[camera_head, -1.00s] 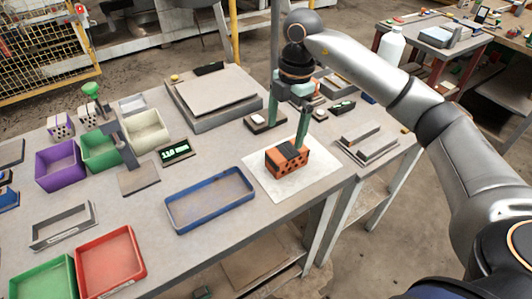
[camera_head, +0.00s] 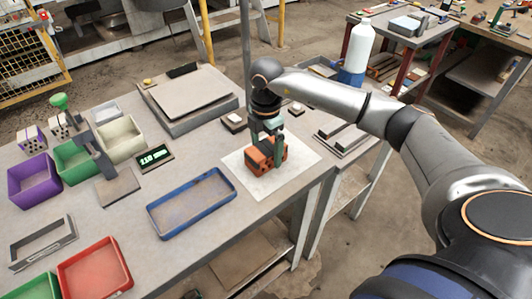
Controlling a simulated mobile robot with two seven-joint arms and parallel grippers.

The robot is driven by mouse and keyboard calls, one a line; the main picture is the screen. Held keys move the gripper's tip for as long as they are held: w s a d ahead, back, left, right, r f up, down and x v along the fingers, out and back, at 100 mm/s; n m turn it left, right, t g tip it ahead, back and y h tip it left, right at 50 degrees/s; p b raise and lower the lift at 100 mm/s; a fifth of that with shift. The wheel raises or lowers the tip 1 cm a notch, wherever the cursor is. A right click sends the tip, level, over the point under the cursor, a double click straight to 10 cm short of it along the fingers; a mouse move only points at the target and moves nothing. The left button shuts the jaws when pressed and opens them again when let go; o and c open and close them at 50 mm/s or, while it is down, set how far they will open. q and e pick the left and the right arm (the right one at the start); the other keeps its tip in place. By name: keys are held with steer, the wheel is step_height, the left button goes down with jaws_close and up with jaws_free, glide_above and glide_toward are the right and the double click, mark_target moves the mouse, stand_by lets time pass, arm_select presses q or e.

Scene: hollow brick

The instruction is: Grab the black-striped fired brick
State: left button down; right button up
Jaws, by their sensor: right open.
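The orange-red hollow brick (camera_head: 262,162), with a dark stripe across its top, lies on a white sheet (camera_head: 295,163) near the right end of the grey workbench. My right gripper (camera_head: 267,146) has come down over it from above, with its green fingers straddling the brick's middle. One finger shows on the near right side; the other is at the far side, its tip partly hidden by the brick. The jaws are open; whether either finger touches the brick I cannot tell. My left gripper is not in view.
An empty blue tray (camera_head: 190,228) lies left of the white sheet. A small dark block with a white top (camera_head: 234,121) stands behind the gripper, and grey bars (camera_head: 343,139) lie to the right. Coloured bins, including a purple one (camera_head: 34,181), stand at left.

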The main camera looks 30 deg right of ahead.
steer(key=shift+f, duration=0.6)
steer(key=shift+r, duration=0.1)
jaws_close()
stand_by(0.3)
